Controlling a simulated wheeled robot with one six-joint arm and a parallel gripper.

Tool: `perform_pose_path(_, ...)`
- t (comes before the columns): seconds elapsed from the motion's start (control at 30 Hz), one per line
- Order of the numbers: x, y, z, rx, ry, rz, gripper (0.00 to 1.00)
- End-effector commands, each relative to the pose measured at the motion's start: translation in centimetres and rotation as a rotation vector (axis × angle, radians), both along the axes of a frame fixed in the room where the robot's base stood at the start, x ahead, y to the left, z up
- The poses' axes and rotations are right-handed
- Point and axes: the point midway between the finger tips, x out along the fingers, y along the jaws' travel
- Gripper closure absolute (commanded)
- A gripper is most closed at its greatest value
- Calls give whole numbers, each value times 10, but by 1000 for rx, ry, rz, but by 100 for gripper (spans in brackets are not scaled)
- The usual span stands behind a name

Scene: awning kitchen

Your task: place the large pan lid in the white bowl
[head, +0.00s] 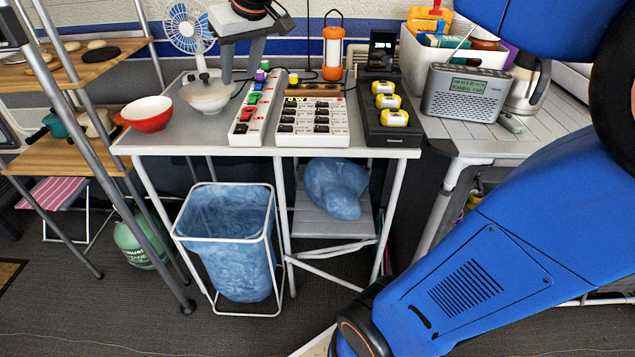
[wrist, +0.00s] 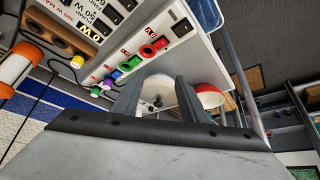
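A pale, shallow lid with a dark-tipped knob sits at the top of the white bowl (head: 209,103), at the back left of the grey table. The large pan lid (head: 190,90) looks roughly level within the bowl's rim. In the wrist view the lid (wrist: 152,88) and its knob show between my fingers, beyond their tips. My gripper (head: 236,76) points down just above and to the right of the lid in the head view. Its fingers are spread, with a visible gap and nothing clearly held. The bowl's inside is mostly hidden by the lid.
A red bowl with a white inside (head: 148,116) stands left of the white bowl. A white fan (head: 188,30) stands behind. A power strip (head: 250,110) and a switch panel (head: 312,125) lie to the right. A shelf rack (head: 75,155) stands at the left.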

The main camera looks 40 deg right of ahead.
Motion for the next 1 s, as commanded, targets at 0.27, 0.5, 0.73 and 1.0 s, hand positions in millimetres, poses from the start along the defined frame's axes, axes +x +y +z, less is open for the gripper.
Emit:
perform_pose_path(0.27, -114, -17, -77, -3, 44, -45, 61)
perform_pose_path(0.5, -196, -27, -151, -7, 80, -80, 61)
perform_pose_path(0.73, -242, -31, -199, -8, 101, -101, 61)
perform_pose_path(1.0, -250, -32, -208, -8, 105, -105, 61)
